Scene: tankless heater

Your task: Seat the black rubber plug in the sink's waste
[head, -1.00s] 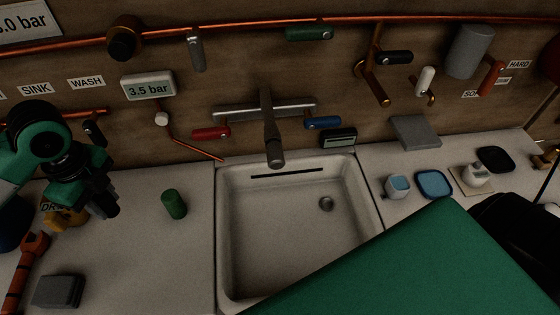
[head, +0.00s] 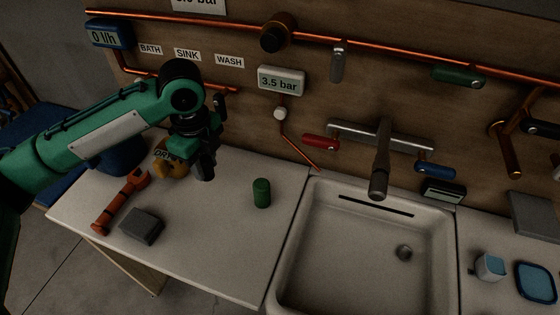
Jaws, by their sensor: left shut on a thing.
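The white sink (head: 340,265) stands at the lower right, with its round grey waste (head: 404,253) toward the right of the basin floor. Nothing covers the waste. My left gripper (head: 205,168) points down over the counter to the left of the sink, beside a yellow labelled object (head: 168,163). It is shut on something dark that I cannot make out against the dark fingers. I cannot pick out the black rubber plug elsewhere. My right gripper is not in view.
A green cylinder (head: 261,193) stands between my left gripper and the sink. An orange-red wrench (head: 120,202) and grey block (head: 141,225) lie at the left. The tap spout (head: 380,170) hangs over the sink's back edge. The counter's front is clear.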

